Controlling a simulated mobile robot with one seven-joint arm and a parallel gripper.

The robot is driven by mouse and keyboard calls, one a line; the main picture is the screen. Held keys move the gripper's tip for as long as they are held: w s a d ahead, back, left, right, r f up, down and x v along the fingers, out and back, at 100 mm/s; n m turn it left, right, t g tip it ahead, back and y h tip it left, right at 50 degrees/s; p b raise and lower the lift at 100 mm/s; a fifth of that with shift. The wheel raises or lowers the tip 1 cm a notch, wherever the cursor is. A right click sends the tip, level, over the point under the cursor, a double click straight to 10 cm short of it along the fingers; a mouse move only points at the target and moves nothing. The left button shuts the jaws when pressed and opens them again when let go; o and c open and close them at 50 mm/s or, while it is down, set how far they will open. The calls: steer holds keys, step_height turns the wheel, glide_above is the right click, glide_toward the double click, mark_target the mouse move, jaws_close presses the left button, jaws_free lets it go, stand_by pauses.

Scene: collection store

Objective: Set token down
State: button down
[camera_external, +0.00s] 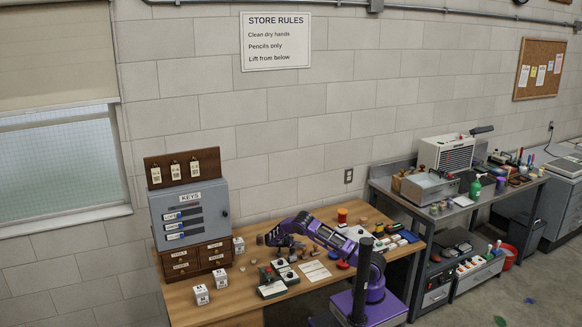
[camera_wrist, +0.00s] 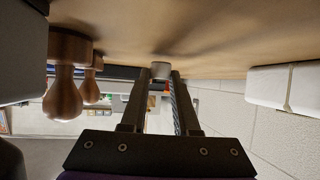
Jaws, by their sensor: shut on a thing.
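The wooden tabletop (camera_wrist: 220,40) fills the top of that view. The token is close to the wood, but I cannot tell whether it touches. In the external view my gripper (camera_external: 264,240) is low over the left part of the wooden desk (camera_external: 190,314), to the right of the grey key cabinet. The token is too small to make out there.
Wooden-handled stamps (camera_wrist: 64,85) stand close at the left in the wrist view, and white blocks (camera_wrist: 268,86) at the right. The key cabinet (camera_external: 190,213) stands on drawers (camera_external: 196,258). White cubes (camera_external: 201,295) are at the desk's left. Small items crowd the desk's middle and right.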

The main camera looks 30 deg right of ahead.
steer(key=r, duration=0.9)
steer(key=shift+w+d, duration=0.2)
steer(key=w+d, duration=1)
steer(key=d, duration=0.5)
steer(key=b, duration=0.2)
glide_above(329, 225)
steer(key=f, duration=0.9)
steer(key=shift+s+a+f, duration=0.1)
steer(key=shift+s+f, duration=0.15)
steer(key=shift+f, duration=0.05)
steer(key=shift+f, duration=0.1)
steer(key=c, duration=0.7)
jaws_free()
steer(key=shift+o, duration=0.2)
